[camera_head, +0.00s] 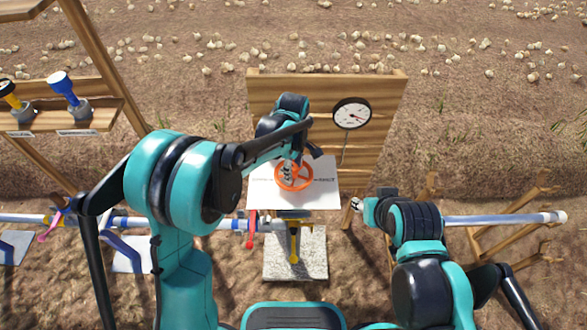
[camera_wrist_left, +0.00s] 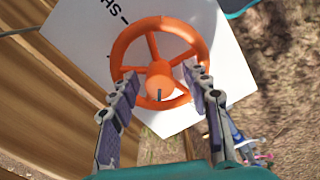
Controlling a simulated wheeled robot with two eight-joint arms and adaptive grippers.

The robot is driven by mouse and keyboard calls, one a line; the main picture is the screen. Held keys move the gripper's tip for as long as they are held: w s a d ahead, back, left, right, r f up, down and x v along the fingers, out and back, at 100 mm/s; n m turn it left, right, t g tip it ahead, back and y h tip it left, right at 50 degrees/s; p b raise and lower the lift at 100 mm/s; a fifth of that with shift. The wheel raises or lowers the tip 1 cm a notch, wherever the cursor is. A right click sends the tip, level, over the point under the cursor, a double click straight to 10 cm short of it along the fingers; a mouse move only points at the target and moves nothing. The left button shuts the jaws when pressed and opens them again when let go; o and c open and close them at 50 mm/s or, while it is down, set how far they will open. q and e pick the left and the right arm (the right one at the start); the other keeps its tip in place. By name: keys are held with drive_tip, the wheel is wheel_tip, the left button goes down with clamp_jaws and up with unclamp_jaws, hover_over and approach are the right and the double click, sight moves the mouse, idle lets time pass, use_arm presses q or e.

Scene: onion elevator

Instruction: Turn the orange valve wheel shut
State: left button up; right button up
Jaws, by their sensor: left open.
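The orange valve wheel (camera_head: 307,181) sits in front of a white lettered plate (camera_head: 325,198) in the head view. In the left wrist view the wheel (camera_wrist_left: 159,24) fills the upper middle, with spokes and a round hub, and the plate (camera_wrist_left: 215,85) lies behind it. My left gripper (camera_head: 289,172) is over the wheel, partly hiding it. In the left wrist view this gripper (camera_wrist_left: 162,78) is open, its fingers spread on either side of the hub and overlapping the rim's lower part. Contact cannot be told. My right gripper (camera_head: 360,204) is right of the plate; its fingers are too small to read.
A wooden board (camera_head: 375,150) with a round gauge (camera_head: 352,113) stands behind the plate. A pipe (camera_head: 500,219) runs across below, with red and yellow handles near the middle. A wooden shelf (camera_head: 60,120) with blue and yellow valves is at left. Onions lie on the soil behind.

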use_arm(q)
clamp_jaws()
